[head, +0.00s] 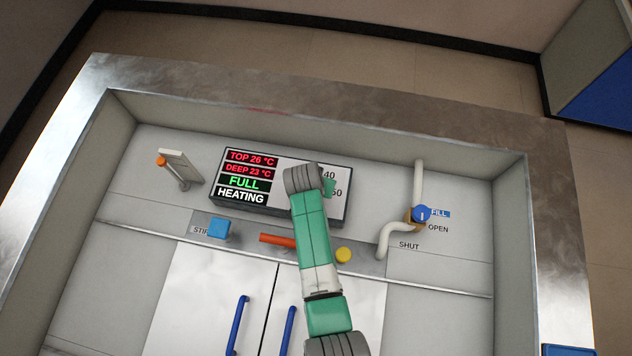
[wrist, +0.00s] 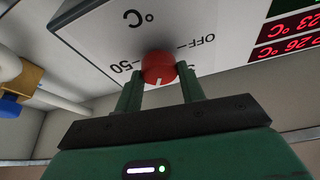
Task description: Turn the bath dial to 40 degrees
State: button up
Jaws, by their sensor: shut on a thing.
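The bath dial is a red round knob (wrist: 158,66) on a white panel face in the wrist view. A white pointer line on it points down in that picture, towards my gripper's palm. My gripper (wrist: 160,74) has a green finger on each side of the knob and is shut on it. The upside-down labels 50 and OFF show beside the knob; the marking at the pointer is hidden. In the head view my arm covers the dial, and the labels 40 and 50 show right of it on the control box (head: 275,172).
The box display (head: 247,177) reads TOP 26 °C, DEEP 23 °C, FULL, HEATING. A blue FILL valve knob (head: 422,214) with white pipes is at the right. A blue block (head: 218,229), an orange bar (head: 277,240) and a yellow knob (head: 343,255) are close to my arm.

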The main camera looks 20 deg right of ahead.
jog(key=o, duration=1)
jog(key=shift+f, duration=0.1)
jog(key=p+v, duration=0.1)
jog(key=v, duration=0.7)
